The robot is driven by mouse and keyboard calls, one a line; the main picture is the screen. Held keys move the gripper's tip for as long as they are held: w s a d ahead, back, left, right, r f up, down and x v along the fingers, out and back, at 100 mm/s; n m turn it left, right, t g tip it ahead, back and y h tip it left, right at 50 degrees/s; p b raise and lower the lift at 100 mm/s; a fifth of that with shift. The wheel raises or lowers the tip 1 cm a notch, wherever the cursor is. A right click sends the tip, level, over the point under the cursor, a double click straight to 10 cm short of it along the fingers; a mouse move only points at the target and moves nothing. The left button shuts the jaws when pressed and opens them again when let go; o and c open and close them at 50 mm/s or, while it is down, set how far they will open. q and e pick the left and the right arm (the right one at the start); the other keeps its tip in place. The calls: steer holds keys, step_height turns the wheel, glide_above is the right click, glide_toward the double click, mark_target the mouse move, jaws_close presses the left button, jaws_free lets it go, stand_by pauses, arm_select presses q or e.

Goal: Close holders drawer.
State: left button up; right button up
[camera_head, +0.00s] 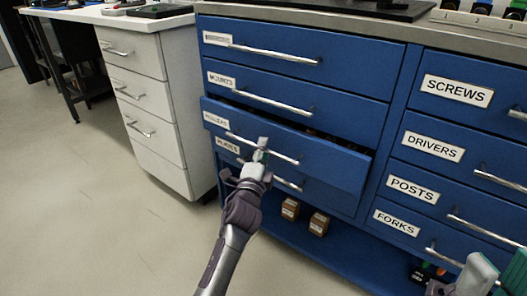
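The holders drawer (318,157) is the third one down in the left column of the blue cabinet. Its label is small and hard to read. The drawer is pulled partly out, with a dark gap along its top edge and dark contents showing at the right. Its silver bar handle (283,154) runs across the front. My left gripper (261,150) is at the handle's left half, overlapping it in the picture. I cannot tell whether it touches the handle or how its fingers stand. My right gripper (490,275) is partly in view at the lower right corner, its fingers unclear.
The drawers above (350,107) and the screws, drivers, posts and forks drawers (480,152) look shut. Small brown boxes (319,223) stand on the open shelf below. A white drawer unit (150,100) stands at the left. The floor (90,210) in front is clear.

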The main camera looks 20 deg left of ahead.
mark_target(272, 142)
arm_select(q)
steer(key=shift+w+r, duration=0.1)
steer(key=shift+w, duration=0.25)
jaws_close()
steer(key=w+b, duration=0.1)
steer(key=w+d+b, duration=0.1)
steer(key=w, duration=0.1)
steer(key=shift+w+d, duration=0.1)
steer(key=shift+w, duration=0.35)
steer(key=shift+r, duration=0.1)
